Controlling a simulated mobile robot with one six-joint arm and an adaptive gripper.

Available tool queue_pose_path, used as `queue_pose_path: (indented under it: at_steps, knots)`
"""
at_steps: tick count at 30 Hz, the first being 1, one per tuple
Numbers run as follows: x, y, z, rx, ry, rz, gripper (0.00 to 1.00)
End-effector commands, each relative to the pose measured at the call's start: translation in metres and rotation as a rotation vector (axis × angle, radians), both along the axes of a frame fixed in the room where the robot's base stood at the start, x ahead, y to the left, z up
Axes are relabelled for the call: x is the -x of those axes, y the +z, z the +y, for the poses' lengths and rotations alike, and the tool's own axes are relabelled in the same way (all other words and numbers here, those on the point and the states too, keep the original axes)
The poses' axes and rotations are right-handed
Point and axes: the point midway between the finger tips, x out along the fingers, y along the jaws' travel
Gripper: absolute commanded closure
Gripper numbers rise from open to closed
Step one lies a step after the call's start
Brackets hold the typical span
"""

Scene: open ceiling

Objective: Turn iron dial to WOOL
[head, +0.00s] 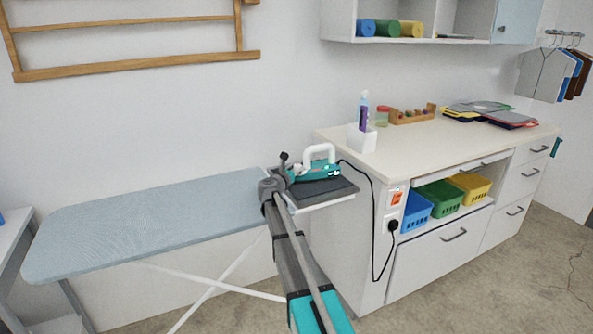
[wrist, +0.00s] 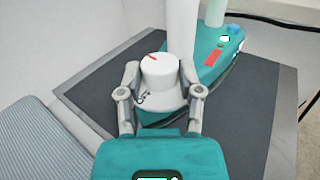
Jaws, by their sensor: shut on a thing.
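The iron (head: 318,168) is teal with a white handle and rests on a dark pad (head: 322,190) at the end of the ironing board. In the wrist view the iron (wrist: 222,58) shows with its white dial (wrist: 160,75), which carries a red pointer mark on top, pointing toward the upper left. My gripper (wrist: 160,92) is shut on the dial, one finger on each side. In the head view my gripper (head: 280,172) is at the iron's left end. The dial's fabric labels, including WOOL, cannot be read.
The ironing board (head: 150,222) with its pale blue cover extends left. A counter (head: 440,142) stands right, with a spray bottle (head: 363,112) in a white holder.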

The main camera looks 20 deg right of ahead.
Motion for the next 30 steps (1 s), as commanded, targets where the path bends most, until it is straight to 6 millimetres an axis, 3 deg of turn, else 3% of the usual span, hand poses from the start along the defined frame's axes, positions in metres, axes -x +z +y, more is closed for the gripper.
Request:
queue_pose_path:
  at_steps: [18,30]
  knots:
    - [-0.0118,0.0000,0.0042,0.000,-0.470,0.000,1.00]
    - [-0.0119,-0.0001,0.0046,0.000,-0.656,0.000,1.00]
